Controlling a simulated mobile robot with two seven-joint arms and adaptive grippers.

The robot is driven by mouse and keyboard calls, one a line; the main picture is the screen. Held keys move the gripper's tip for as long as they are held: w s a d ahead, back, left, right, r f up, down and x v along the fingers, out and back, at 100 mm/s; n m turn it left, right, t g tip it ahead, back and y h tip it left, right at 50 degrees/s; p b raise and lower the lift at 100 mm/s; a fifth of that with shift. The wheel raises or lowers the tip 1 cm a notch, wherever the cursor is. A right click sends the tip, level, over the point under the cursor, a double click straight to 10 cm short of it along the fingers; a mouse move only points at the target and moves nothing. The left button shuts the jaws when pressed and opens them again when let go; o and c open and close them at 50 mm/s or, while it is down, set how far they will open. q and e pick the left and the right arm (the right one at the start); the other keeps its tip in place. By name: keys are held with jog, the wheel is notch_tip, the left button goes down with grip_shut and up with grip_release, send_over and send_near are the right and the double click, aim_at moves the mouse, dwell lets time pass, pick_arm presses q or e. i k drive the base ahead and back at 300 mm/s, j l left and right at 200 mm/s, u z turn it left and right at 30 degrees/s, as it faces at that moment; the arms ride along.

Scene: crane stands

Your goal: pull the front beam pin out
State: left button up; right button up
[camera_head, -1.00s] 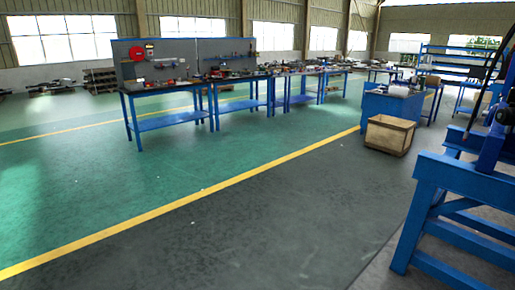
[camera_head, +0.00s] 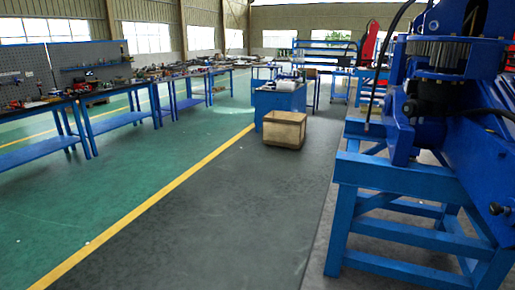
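A blue crane stand (camera_head: 400,178) fills the right side of the head view. It is a frame of thick blue beams with legs. Blue crane machinery (camera_head: 440,75) with a dark motor-like part sits on top of it and runs out of the picture at the right. I cannot make out the front beam pin in this view. Neither of my grippers is in view.
A wooden crate (camera_head: 285,129) stands on the floor in front of a blue cabinet (camera_head: 279,98). Blue workbenches (camera_head: 122,120) with tools line the left. A yellow floor line (camera_head: 150,200) runs toward the back. The grey floor (camera_head: 225,215) left of the stand is clear.

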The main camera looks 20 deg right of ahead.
aim_at(495, 208)
jog(key=i+l+z, duration=0.1)
jog(key=i+z, duration=0.15)
jog(key=z, duration=0.2)
jog(key=i+z, duration=0.25)
jog(key=z, duration=0.15)
jog(key=i+j+z, duration=0.1)
jog(key=i+z, duration=0.15)
jog(key=z, duration=0.2)
